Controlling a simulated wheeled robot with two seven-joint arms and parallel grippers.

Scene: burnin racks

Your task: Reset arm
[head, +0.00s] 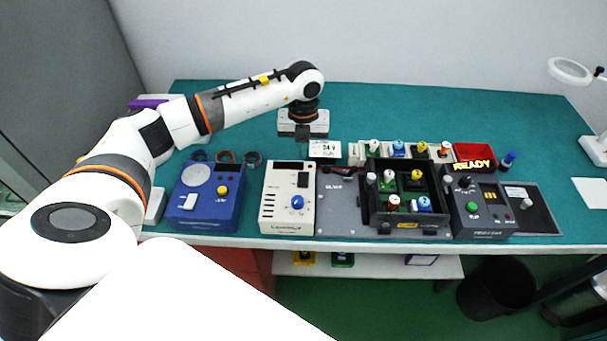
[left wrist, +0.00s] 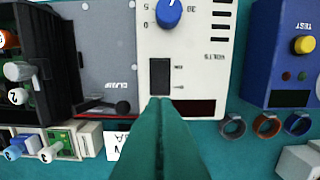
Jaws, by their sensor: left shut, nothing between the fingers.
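My left arm comes in from the left and reaches over the bench. Its gripper (head: 302,150) points down above the back edge of the cream power supply (head: 275,215), with nothing held. In the left wrist view the two fingers (left wrist: 160,104) lie together, their tips in line with the supply's black rocker switch (left wrist: 160,77). I cannot tell the gap between the tips and the supply. The supply's blue knob (head: 297,202) also shows in the left wrist view (left wrist: 169,12). My right gripper is not in view.
A blue test box (head: 222,215) stands left of the supply. To the right are a grey clamp plate (head: 338,222), a black rack (head: 408,220) with several coloured parts, and a dark control box (head: 485,225). A display card (head: 324,149) stands behind. The teal bench (head: 400,100) is clear at the back.

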